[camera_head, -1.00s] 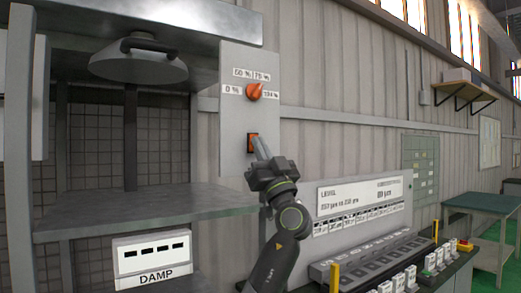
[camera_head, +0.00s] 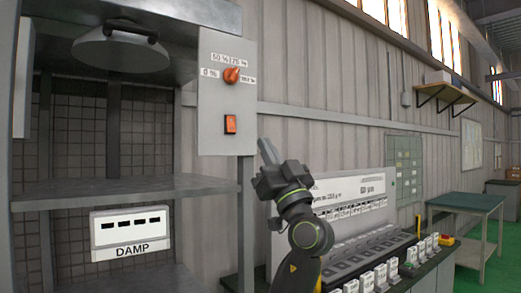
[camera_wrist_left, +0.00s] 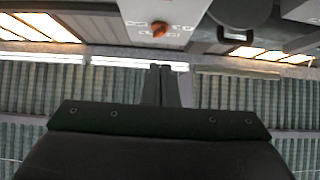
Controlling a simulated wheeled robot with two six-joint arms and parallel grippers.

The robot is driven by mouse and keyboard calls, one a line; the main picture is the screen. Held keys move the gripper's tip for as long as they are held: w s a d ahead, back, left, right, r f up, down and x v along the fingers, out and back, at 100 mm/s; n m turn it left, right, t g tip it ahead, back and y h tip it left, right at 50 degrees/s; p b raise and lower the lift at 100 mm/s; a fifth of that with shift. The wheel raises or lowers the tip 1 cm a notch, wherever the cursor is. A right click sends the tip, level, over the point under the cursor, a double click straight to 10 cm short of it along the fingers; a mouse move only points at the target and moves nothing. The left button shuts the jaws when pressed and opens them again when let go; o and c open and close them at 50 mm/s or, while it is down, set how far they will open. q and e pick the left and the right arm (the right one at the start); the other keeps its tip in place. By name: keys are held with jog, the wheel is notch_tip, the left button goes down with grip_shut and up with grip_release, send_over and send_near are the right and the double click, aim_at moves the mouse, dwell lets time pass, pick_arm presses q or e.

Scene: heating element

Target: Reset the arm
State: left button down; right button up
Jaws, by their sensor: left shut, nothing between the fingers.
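My left gripper (camera_head: 268,152) is shut and empty, pointing up just right of the grey control panel and apart from it. The panel (camera_head: 212,110) carries an orange knob (camera_head: 232,75) with percent labels around it, and an orange-red rocker switch (camera_head: 230,124) below. In the left wrist view my shut fingers (camera_wrist_left: 161,75) point up the picture, with the orange knob (camera_wrist_left: 160,29) beyond them, upside down. My right gripper is in neither view.
A heating stand with a shelf (camera_head: 120,192), a round hood (camera_head: 122,50) and a DAMP box (camera_head: 130,232) is at left. A bench with several blocks (camera_head: 385,255) and a sign board (camera_head: 350,190) stand at right. A green-topped table (camera_head: 465,202) is farther right.

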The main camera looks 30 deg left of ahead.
pick_arm(q)
jog(key=shift+a, duration=0.2)
jog(key=shift+d, duration=0.1)
